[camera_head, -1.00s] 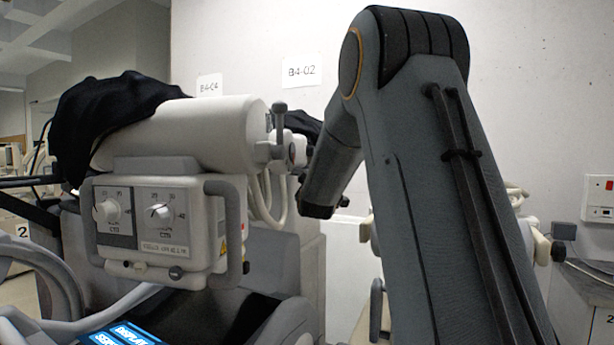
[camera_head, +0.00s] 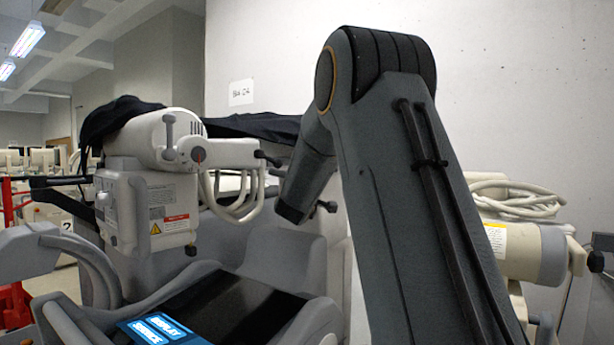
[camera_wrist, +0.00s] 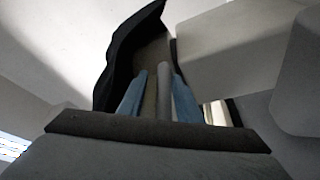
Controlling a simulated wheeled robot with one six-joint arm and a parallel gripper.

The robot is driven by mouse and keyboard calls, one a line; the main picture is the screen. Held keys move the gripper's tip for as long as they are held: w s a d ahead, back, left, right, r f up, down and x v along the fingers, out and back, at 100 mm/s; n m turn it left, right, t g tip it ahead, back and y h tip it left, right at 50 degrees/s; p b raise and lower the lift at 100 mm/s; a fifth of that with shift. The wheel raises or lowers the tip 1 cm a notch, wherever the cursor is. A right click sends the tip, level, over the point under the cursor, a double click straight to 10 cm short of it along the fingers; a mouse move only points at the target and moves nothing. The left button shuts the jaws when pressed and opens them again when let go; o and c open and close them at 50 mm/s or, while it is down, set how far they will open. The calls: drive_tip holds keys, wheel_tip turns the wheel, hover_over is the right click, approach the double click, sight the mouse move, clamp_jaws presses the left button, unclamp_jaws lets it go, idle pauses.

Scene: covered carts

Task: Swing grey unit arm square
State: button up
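The grey unit (camera_head: 285,262) stands at left, with a pale rounded head (camera_head: 150,140) partly under a black cover. A control box (camera_head: 140,212) with a warning label hangs below the head; its side faces me. A short grey post with a round knob (camera_head: 169,119) stands at the head's near end. In the wrist view, my gripper (camera_wrist: 159,76) has two blue fingers apart, with a grey post (camera_wrist: 164,92) between them. A gap shows beside the left finger, so contact is unclear. In the head view my arm hides the gripper.
A lit blue display (camera_head: 155,330) lies on the unit's base. Another pale unit with coiled cable (camera_head: 515,197) stands at right, close to my arm. Black cloth (camera_head: 255,125) lies behind the head. A red frame (camera_head: 12,260) stands at far left. A white wall closes the back.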

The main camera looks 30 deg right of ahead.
drive_tip(key=shift+o, duration=0.9)
drive_tip(key=shift+s+d+r, duration=0.2)
drive_tip(key=shift+s+d, duration=0.1)
drive_tip(key=shift+d, duration=0.45)
drive_tip(key=shift+w+a+r, duration=0.1)
drive_tip(key=shift+w+a, duration=0.15)
drive_tip(key=shift+a, duration=0.55)
drive_tip(key=b+v, duration=0.1)
drive_tip(key=v, duration=0.6)
drive_tip(key=shift+s+a+b, duration=0.25)
drive_tip(key=shift+s+b, duration=0.05)
drive_tip(key=shift+b, duration=0.05)
